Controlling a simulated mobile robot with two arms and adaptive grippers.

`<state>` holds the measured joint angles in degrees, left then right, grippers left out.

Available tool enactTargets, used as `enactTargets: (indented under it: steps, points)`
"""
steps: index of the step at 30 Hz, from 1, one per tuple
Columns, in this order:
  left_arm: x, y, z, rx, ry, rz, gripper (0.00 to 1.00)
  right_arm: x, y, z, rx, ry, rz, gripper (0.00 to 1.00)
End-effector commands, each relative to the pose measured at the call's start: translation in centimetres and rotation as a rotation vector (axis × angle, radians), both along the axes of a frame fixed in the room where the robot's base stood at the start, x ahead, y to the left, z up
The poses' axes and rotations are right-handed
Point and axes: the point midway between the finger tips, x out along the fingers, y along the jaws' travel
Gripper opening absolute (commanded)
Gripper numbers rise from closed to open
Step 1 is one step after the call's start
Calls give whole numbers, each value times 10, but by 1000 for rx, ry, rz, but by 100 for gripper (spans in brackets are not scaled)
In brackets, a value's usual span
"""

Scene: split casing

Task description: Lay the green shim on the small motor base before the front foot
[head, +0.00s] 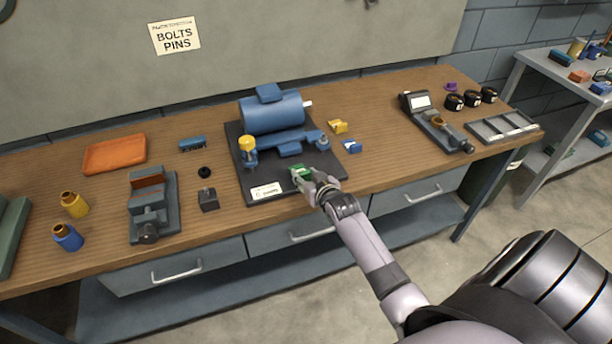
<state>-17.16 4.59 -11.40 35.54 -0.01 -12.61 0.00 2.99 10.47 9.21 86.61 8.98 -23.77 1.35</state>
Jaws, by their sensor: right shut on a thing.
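The small motor base (332,172) is a dark plate on the bench. A blue motor (271,113) stands on it with blue foot parts, one of them a front piece (290,150). My right gripper (302,176) is shut on the green shim (299,170) over the front part of the base, right of a white label (266,191). The fingers hide part of the shim. I cannot tell whether the shim touches the plate. My left gripper is not in view.
A yellow-topped part (247,144) stands at the base's left. Yellow (338,126) and blue (351,146) small parts lie at its right. A vise (152,207), an orange tray (115,154) and bottles are further left.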

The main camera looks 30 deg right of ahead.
Motion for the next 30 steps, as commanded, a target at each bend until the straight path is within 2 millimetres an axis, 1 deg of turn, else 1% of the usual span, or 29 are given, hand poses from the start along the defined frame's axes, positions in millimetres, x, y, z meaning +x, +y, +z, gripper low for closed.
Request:
enactTargets:
  steps: [14, 15, 25, 30]
  points:
    - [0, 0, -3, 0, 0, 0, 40, 0, 0, -7, 0, -1, 0, 9]
    - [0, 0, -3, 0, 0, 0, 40, 0, 0, -7, 0, -1, 0, 38]
    - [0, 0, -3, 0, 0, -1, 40, 0, 0, -8, 1, 3, 0, 59]
    - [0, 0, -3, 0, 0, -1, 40, -1, 0, -9, 1, 3, 1, 59]
